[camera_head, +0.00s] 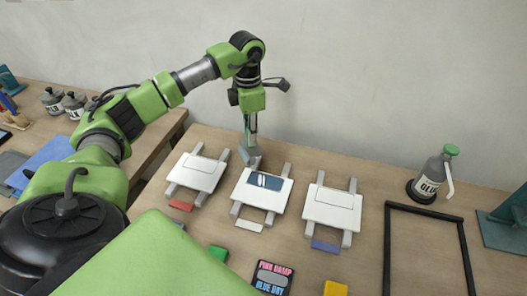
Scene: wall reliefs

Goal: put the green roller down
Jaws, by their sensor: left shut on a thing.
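My left gripper (250,122) points down near the wall, above the back edge of the table. It is shut on a slim upright thing, which I take for the green roller (251,156); its grey lower end is by the table's back edge, just behind the middle panel (262,190). It is small, and its green colour is not clear. I cannot tell whether its lower end touches the table. My right gripper is not in view.
White panels on grey rails stand left (198,172) and right (333,207); the middle one bears a dark blue patch. A sign (272,278), green block (218,253) and yellow block (335,288) lie in front. A black frame (427,211) and spray bottle (430,180) are right.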

